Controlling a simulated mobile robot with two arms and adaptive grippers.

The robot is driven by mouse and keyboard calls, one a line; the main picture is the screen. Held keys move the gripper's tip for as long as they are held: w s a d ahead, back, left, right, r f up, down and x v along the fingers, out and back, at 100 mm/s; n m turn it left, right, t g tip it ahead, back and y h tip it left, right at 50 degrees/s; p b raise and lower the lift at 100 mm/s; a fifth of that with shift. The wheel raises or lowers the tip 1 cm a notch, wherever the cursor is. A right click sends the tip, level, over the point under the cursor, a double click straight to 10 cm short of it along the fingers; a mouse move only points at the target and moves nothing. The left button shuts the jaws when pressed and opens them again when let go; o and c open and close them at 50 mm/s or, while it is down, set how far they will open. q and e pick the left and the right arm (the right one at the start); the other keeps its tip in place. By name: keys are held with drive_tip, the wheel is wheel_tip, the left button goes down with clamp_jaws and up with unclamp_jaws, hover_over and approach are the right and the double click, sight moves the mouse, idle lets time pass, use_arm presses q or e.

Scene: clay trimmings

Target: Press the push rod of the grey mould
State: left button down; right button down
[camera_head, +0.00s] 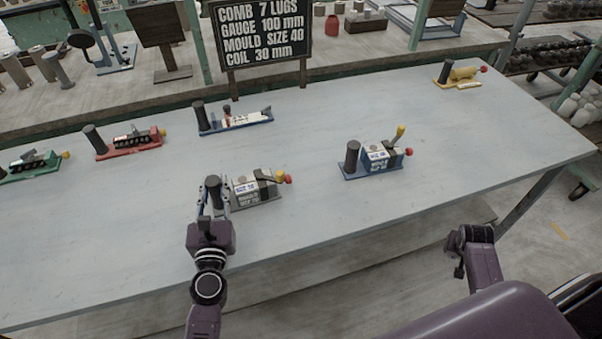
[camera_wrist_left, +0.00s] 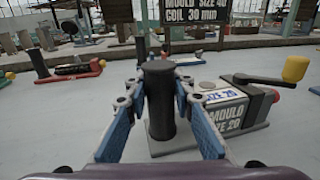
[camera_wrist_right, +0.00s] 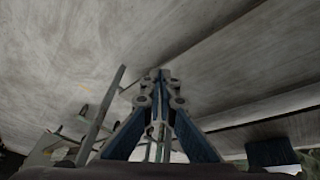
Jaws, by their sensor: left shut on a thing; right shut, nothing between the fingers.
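The grey mould (camera_head: 246,190) stands on the table near its front edge, marked "MOULD SIZE 20" in the left wrist view (camera_wrist_left: 227,115). A dark upright post (camera_wrist_left: 160,104) rises from the left end of its base. My left gripper (camera_head: 212,197) is shut around this post. My right gripper (camera_wrist_right: 160,76) is shut and empty, off the table's front edge; the right arm (camera_head: 470,245) shows at lower right.
A blue mould (camera_head: 375,160) with a raised yellow-tipped lever stands to the right. Red (camera_head: 130,143), green (camera_head: 32,165), blue-white (camera_head: 235,121) and yellow (camera_head: 460,76) devices stand elsewhere on the table. A sign (camera_head: 262,32) reading "MOULD SIZE 40" stands behind. The table's right front is clear.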

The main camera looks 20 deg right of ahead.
use_arm(q)
drive_tip(key=shift+s+f, duration=0.1)
drive_tip(key=shift+f, duration=0.25)
drive_tip(key=shift+d, duration=0.1)
use_arm(e)
drive_tip(key=w+d+r+m+t, duration=0.15)
drive_tip(key=d+r, duration=0.25)
drive_tip(key=r, duration=0.4)
drive_tip(key=w+d+r+m+h, duration=0.15)
drive_tip(key=d+r, duration=0.25)
drive_tip(key=r, duration=0.4)
drive_tip(key=w+d+r+m+t, duration=0.1)
drive_tip(key=d+r+m, duration=0.15)
drive_tip(key=r, duration=0.65)
drive_tip(key=w+a+r+n+t+y, duration=0.3)
drive_tip(key=w+a+r+n, duration=0.3)
drive_tip(key=w+a, duration=0.65)
drive_tip(key=w+a+r+n+t+y, duration=0.2)
drive_tip(key=w+a+r+n, duration=0.4)
drive_tip(key=w+a, duration=0.6)
drive_tip(key=w+a+n+g+y, duration=0.15)
drive_tip(key=a+n+y, duration=0.4)
drive_tip(key=a, duration=0.95)
drive_tip(key=s+a+f+m+g+y, duration=0.1)
drive_tip(key=s+a+f+g, duration=0.2)
drive_tip(key=s, duration=0.5)
drive_tip(key=shift+a+f+g, duration=0.25)
drive_tip(key=shift+a+g, duration=0.15)
drive_tip(key=shift+a, duration=0.15)
